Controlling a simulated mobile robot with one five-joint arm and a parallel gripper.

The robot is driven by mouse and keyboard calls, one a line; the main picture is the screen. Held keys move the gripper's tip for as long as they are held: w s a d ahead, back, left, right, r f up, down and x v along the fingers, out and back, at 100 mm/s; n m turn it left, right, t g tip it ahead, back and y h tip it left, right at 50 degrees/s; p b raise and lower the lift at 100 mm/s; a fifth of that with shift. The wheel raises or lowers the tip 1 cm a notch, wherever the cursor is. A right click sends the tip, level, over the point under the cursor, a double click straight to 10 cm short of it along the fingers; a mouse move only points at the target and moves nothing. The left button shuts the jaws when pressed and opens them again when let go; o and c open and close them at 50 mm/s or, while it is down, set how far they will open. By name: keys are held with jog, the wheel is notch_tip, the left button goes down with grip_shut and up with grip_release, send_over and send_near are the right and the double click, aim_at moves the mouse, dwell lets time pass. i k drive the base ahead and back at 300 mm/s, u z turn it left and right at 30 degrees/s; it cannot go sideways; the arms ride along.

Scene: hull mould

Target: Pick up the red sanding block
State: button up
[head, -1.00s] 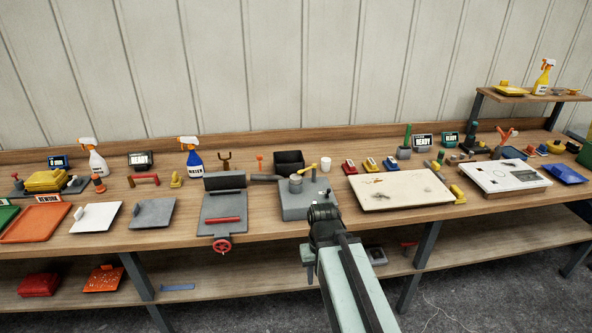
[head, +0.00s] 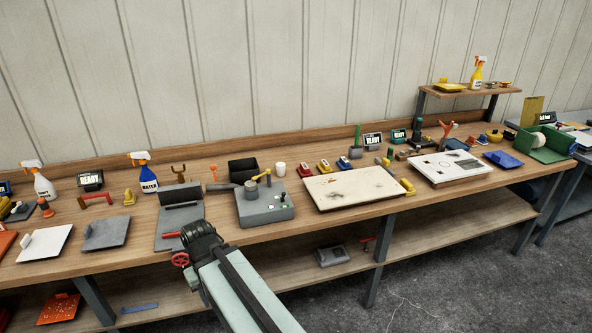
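A small red block (head: 305,171) with a pale patch on top looks like the red sanding block. It stands on the wooden bench (head: 345,226), behind the left end of a cream stained board (head: 335,192). A yellow block (head: 323,166) and a blue one (head: 341,165) stand in a row to its right. My gripper (head: 196,236) is at the end of my arm, in front of the bench, to the left of and nearer than the red block, well apart from it. Its fingers are hard to make out, and I see nothing held in it.
A grey box (head: 265,213) with a yellow lever stands left of the board. A black bin (head: 243,171) and a white cup (head: 280,169) are behind it. A white panel (head: 448,173) lies to the right. A lower shelf (head: 440,240) runs beneath the bench.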

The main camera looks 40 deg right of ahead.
aim_at(303, 171)
jog(key=i, duration=0.9)
jog(key=z, duration=0.05)
